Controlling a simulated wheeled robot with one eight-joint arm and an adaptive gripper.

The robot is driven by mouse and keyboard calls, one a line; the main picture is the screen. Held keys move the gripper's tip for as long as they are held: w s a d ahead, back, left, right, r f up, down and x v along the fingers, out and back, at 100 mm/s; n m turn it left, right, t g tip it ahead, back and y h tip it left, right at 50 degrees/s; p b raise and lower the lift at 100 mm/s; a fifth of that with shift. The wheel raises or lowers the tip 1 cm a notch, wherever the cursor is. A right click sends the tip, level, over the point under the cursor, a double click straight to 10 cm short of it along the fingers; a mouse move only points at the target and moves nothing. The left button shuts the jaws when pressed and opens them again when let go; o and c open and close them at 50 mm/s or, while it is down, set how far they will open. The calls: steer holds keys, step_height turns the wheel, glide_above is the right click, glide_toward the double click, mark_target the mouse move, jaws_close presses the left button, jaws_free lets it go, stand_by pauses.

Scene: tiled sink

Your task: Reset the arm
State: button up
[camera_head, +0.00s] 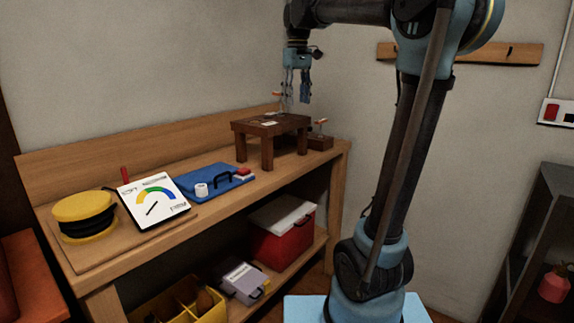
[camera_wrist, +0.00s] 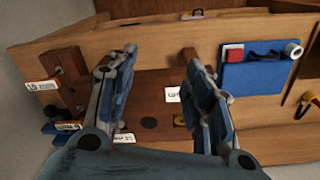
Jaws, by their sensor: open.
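My gripper (camera_head: 298,86) is raised over the right end of the wooden bench and points down, with its fingers apart and nothing between them. It hangs above a small dark wooden stand (camera_head: 270,126). In the wrist view my gripper (camera_wrist: 158,85) shows two blue-grey fingers spread over the stand's brown top (camera_wrist: 150,88).
On the bench are a yellow-topped round device (camera_head: 84,208), a dial gauge board (camera_head: 152,200) and a blue case (camera_head: 205,182). A small wooden block (camera_head: 320,142) sits beside the stand. The lower shelf holds a red cooler (camera_head: 280,235) and a yellow bin (camera_head: 175,300). A wall rail (camera_head: 510,53) is behind my arm.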

steer(key=s+d+f+m, duration=0.2)
steer(key=s+d+f, duration=0.3)
steer(key=s+f, duration=0.4)
steer(key=s+d+f+m+t, duration=0.1)
steer(key=s+d+f+m, duration=0.1)
steer(key=s+d+f, duration=0.3)
steer(key=s+d+f+m, duration=0.2)
steer(key=s+d+f, duration=0.3)
steer(key=s+f, duration=0.8)
step_height(320, 180, down, 10)
steer(key=shift+d+r+t, duration=0.1)
steer(key=shift+d+t, duration=0.25)
steer(key=shift+t, duration=0.05)
